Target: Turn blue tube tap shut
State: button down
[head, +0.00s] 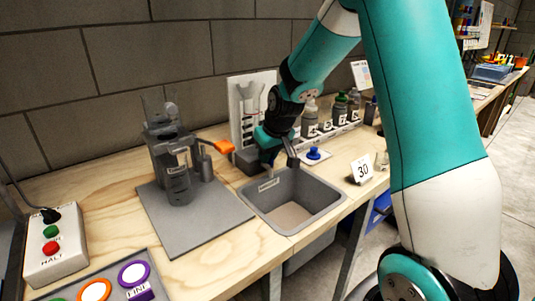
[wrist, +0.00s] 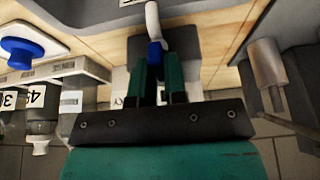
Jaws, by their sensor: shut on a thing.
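In the wrist view, the blue tube tap (wrist: 155,54) shows between the fingertips of my gripper (wrist: 160,66). A pale curved tube (wrist: 153,20) runs from it toward the top of the picture. My gripper is shut on the blue tap. In the head view, my gripper (head: 272,146) is low at the back edge of the grey sink (head: 335,185), beside a grey upright piece (head: 291,152). The gripper and arm hide most of the tap there, so I cannot tell how far it is turned.
A blue knob (head: 314,153) on a white plate stands right of my gripper, with several bottles (head: 326,122) behind. An apparatus with an orange handle (head: 224,146) stands to the left. A "30" card (head: 362,169) and a button box (head: 54,244) are also on the bench.

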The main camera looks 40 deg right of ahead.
jog(key=m+h+p, duration=0.1)
jog(key=m, duration=0.2)
jog(key=m+h+p, duration=0.1)
jog(key=m, duration=0.1)
jog(key=shift+a+m, duration=0.15)
jog(key=shift+m, duration=0.25)
jog(key=m+g, duration=0.1)
jog(key=m, duration=0.1)
jog(key=m+g+h+p, duration=0.1)
jog(key=m, duration=0.2)
jog(key=shift+w+m+h, duration=0.1)
jog(key=shift+m+h, duration=0.2)
jog(key=c, duration=1.2)
grip_release()
jog(key=shift+o, duration=0.2)
